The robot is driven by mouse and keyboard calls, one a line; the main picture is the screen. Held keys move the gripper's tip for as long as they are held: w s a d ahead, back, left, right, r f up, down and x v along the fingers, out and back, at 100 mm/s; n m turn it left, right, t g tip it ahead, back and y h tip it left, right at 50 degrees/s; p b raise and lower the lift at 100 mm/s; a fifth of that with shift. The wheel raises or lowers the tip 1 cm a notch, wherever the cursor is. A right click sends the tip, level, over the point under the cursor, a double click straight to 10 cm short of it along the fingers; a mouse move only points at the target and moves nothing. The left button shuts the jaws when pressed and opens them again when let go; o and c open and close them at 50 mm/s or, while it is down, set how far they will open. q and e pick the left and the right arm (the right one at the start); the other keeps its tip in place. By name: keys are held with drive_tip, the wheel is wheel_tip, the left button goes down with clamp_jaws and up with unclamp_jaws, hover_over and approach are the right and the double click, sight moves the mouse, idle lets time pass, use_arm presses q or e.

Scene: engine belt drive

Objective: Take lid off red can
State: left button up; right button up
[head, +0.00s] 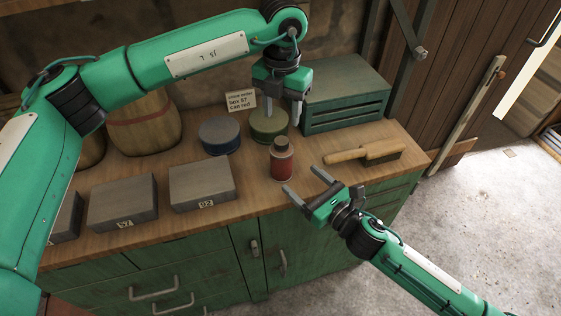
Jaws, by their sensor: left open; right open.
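The red can (282,166) stands upright on the wooden bench top near its front edge. A dark brownish lid (280,143) sits on its top. My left gripper (283,108) is open, pointing down behind the can and over the round olive-green tin (268,127). It is apart from the red can. My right gripper (302,180) is open and empty, just in front and to the right of the can, with its fingers pointing up and left toward it. I cannot tell whether a fingertip touches the can.
A round blue tin (220,137), grey boxes (202,184) (123,203), a brush (365,153), a green slatted crate (346,98) and a barrel (143,123) stand on the bench (255,203). A small written card (241,100) stands behind the tins.

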sight(289, 168)
drive_tip(key=x, duration=0.9)
drive_tip(key=shift+a, duration=0.15)
